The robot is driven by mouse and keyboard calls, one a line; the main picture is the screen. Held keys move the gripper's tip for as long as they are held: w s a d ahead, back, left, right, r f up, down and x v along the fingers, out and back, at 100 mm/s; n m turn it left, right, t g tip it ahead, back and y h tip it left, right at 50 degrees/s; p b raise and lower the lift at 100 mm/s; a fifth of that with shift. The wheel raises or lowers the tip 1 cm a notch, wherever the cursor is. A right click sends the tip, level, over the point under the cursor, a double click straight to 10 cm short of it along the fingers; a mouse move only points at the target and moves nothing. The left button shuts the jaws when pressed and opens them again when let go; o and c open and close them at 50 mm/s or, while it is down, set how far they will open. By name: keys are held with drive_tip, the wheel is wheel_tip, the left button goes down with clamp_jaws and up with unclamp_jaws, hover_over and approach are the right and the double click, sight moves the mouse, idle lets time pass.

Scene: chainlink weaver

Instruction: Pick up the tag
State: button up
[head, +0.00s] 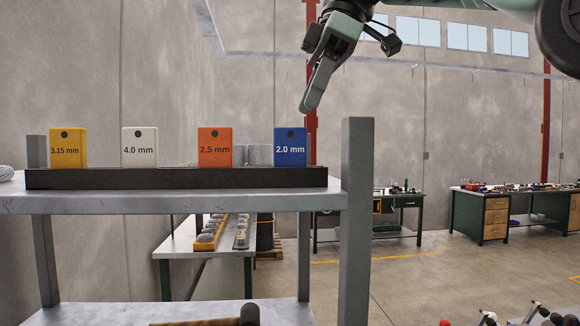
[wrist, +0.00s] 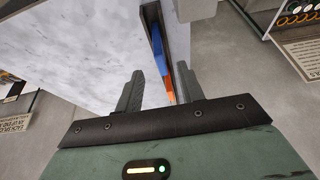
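Four tags stand upright in a row in a dark holder (head: 180,178) on a grey shelf: yellow "3.15 mm" (head: 69,149), white "4.0 mm" (head: 139,147), orange "2.5 mm" (head: 215,148) and blue "2.0 mm" (head: 290,148). The task does not say which tag. My gripper (head: 312,104) is in the air above and slightly right of the blue tag. In the wrist view my gripper (wrist: 158,84) has its fingers apart with nothing held. The blue tag (wrist: 158,45) and orange tag (wrist: 169,88) show edge-on beyond the gap, apart from the fingers.
A grey post (head: 356,220) rises at the shelf's (head: 180,200) right end, close to my gripper. Grey blocks (head: 252,155) show behind the row between orange and blue. A lower shelf (head: 110,315) holds a brown rod. Workbenches (head: 480,215) stand far back right.

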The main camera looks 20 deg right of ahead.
sight(290, 134)
drive_tip(key=shift+a+p+x, duration=0.2)
drive_tip(key=shift+p+x, duration=0.2)
drive_tip(key=shift+x, duration=1.4)
drive_tip(key=shift+a+p+x, duration=0.15)
drive_tip(key=shift+p+x, duration=0.2)
drive_tip(key=shift+x, duration=1.45)
drive_tip(key=shift+w+r, duration=0.15)
clamp_jaws()
